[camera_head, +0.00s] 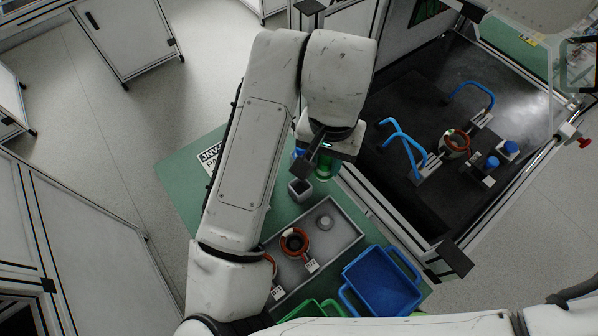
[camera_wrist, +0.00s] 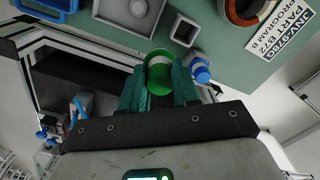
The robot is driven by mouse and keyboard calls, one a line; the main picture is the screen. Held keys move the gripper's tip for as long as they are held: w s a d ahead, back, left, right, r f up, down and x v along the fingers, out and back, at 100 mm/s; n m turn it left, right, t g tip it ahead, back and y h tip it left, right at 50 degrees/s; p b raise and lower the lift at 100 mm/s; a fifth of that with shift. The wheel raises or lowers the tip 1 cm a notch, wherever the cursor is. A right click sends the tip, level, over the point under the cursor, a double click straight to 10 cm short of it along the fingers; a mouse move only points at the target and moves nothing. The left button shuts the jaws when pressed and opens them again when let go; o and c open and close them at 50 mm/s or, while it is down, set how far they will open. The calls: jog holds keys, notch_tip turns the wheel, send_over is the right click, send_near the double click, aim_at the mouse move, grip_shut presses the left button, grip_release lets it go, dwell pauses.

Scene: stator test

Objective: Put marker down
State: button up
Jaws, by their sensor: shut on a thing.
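My gripper (camera_wrist: 159,72) is shut on a green marker (camera_wrist: 158,77), which has a paler band near its far end. In the head view, the green marker (camera_head: 324,169) shows just below my gripper (camera_head: 316,158), over the green table. A small grey square holder (camera_wrist: 186,30), open at the top, stands close by; the head view also shows it (camera_head: 300,190). A blue-and-white marker-like thing (camera_wrist: 200,71) is right beside my gripper in the wrist view. Whether the green marker touches the table is hidden.
The green table (camera_head: 178,178) carries a grey tray (camera_head: 342,233) with a copper-wound ring (camera_head: 294,242), a blue bin (camera_head: 382,282) and a printed label (camera_wrist: 283,37). A framed test station (camera_head: 420,215) with blue handles borders the table at right.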

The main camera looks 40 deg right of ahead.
jog(key=shift+w+a+f+p, duration=0.15)
jog(key=shift+w+a+f, duration=0.4)
jog(key=shift+f, duration=0.95)
jog(key=shift+w+a+f+p, duration=0.15)
jog(key=shift+w+a+f, duration=0.45)
jog(key=shift+f, duration=0.85)
jog(key=shift+w+a+f+p, duration=0.2)
jog(key=shift+w+f, duration=0.6)
jog(key=shift+f, duration=0.7)
jog(key=shift+f, duration=0.1)
jog(key=shift+f+b, duration=0.35)
jog(key=shift+b, duration=0.05)
jog(key=o, duration=1)
jog(key=shift+o, duration=0.2)
jog(key=shift+r, duration=0.1)
notch_tip(320, 180, up, 13)
